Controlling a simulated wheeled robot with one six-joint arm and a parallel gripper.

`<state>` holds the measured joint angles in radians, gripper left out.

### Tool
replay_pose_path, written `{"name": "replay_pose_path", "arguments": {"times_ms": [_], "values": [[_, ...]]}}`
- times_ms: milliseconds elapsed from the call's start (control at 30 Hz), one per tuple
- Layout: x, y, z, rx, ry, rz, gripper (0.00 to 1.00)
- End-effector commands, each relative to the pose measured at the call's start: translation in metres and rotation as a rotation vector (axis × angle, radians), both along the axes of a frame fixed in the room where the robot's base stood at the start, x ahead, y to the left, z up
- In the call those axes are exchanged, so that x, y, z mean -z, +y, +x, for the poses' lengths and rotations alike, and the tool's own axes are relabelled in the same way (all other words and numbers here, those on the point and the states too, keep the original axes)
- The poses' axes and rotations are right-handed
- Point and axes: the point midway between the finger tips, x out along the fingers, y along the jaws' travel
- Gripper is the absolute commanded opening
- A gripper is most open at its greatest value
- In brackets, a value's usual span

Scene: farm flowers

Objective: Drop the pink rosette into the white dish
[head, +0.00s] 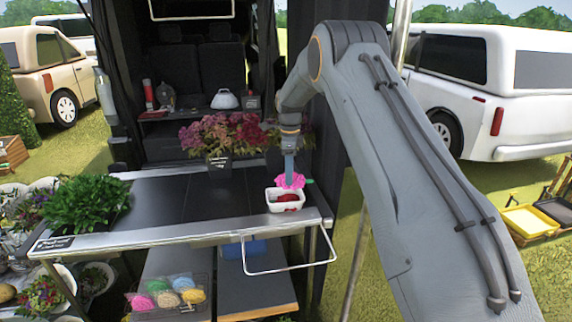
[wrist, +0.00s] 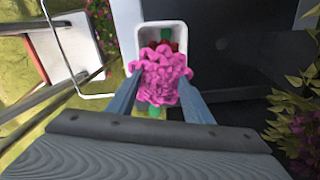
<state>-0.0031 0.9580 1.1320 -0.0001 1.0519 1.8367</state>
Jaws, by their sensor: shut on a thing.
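The pink rosette (wrist: 160,76) is a ruffled pink bloom with a bit of green at its edge. My gripper (wrist: 160,98) is shut on it, with a finger on each side. In the head view the rosette (head: 290,181) is at the tip of my gripper (head: 289,178), right above the white dish (head: 285,206). The white dish (wrist: 143,46) shows in the wrist view behind the rosette, which hides part of it. Something red and green lies in the dish. I cannot tell whether the rosette touches the rim.
The dish stands at the right front of the dark table (head: 160,202). A pot of pink flowers (head: 220,140) stands behind it, and a green plant (head: 85,200) at the left. A metal rail (head: 290,270) juts from the front edge. The table's middle is clear.

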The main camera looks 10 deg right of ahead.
Motion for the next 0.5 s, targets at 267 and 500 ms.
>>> {"name": "replay_pose_path", "arguments": {"times_ms": [267, 500], "values": [[0.007, -0.001, 0.0, 0.001, 0.001, 0.0, 0.25], [0.031, -0.001, -0.001, 0.001, 0.002, 0.0, 0.25]]}}
